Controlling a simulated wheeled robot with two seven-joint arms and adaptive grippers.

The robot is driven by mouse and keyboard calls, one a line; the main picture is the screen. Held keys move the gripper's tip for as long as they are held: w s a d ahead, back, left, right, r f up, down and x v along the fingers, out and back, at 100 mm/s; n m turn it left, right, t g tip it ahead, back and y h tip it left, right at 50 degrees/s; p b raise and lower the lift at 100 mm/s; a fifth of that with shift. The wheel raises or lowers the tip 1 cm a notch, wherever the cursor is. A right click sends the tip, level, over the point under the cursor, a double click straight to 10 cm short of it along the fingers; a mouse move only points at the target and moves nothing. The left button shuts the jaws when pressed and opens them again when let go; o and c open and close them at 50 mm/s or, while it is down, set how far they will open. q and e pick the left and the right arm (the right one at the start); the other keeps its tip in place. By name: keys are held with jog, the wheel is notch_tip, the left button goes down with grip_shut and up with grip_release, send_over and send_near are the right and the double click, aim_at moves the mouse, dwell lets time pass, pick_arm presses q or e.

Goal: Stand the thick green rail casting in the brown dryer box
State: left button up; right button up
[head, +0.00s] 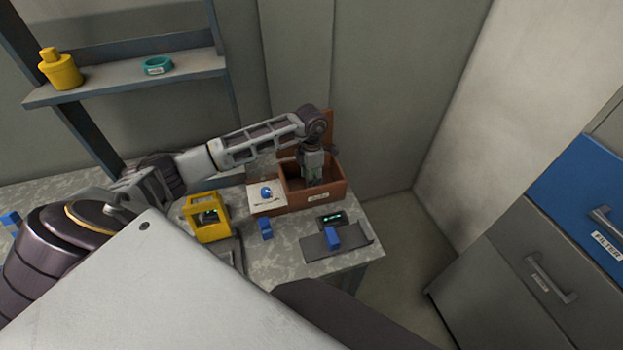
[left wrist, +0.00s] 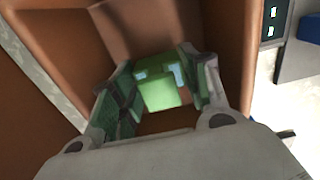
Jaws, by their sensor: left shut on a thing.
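The brown dryer box (head: 325,198) stands on the bench with its lid raised at the back. My left gripper (head: 312,178) reaches down into its opening from above. In the left wrist view the gripper (left wrist: 165,95) is shut on the green rail casting (left wrist: 165,93), which shows between the two fingers. Brown walls of the box (left wrist: 215,35) surround it there. I cannot tell whether the casting touches the box floor. In the head view the casting is mostly hidden by the fingers and the box's front wall. My right gripper is not in view.
A white card (head: 268,204) with a blue object sits left of the box. A yellow frame device (head: 207,218), a small blue block (head: 265,229) and a grey tray (head: 312,246) with another blue block (head: 333,237) stand in front. A dark display (head: 333,219) lies near the box.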

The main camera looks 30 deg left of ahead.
pick_arm(q)
jog(key=shift+f, duration=0.55)
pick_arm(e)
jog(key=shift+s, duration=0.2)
pick_arm(q)
jog(key=shift+f, duration=0.15)
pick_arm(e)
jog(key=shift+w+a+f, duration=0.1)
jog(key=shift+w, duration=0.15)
pick_arm(q)
jog(key=o, duration=1.2)
jog(key=shift+c, duration=0.2)
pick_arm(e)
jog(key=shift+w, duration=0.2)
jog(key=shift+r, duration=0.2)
pick_arm(q)
notch_tip(320, 180, up, 10)
jog(key=shift+r+b, duration=0.1)
jog(key=shift+b, duration=0.45)
jog(key=shift+r, duration=1.05)
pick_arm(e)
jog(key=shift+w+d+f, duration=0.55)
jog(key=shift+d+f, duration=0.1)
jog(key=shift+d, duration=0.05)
